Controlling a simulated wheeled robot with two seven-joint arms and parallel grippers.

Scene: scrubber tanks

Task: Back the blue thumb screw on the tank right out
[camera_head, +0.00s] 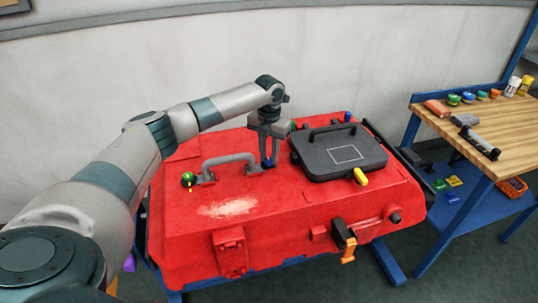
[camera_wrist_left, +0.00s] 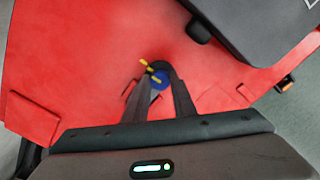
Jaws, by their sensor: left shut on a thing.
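The red tank (camera_head: 260,228) stands in the middle of the head view. My left gripper (camera_head: 268,160) points down at its top, between the grey handle (camera_head: 230,160) and the dark lid. It is shut on the blue thumb screw (camera_head: 269,164), which shows just below the fingertips. In the left wrist view the round blue screw (camera_wrist_left: 160,82) sits between the fingertips, with a yellow mark (camera_wrist_left: 149,67) beside it. The fingers hide part of the screw, and I cannot tell how far it stands out of the tank. My right gripper is not in view.
A dark lid (camera_head: 345,170) with a handle lies right of the gripper. A green knob (camera_head: 188,178), a yellow knob (camera_head: 361,176) and another blue knob (camera_head: 347,116) stand on the tank. An orange-ended latch (camera_head: 347,250) is at the front. A wooden bench (camera_head: 500,140) with small items is at right.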

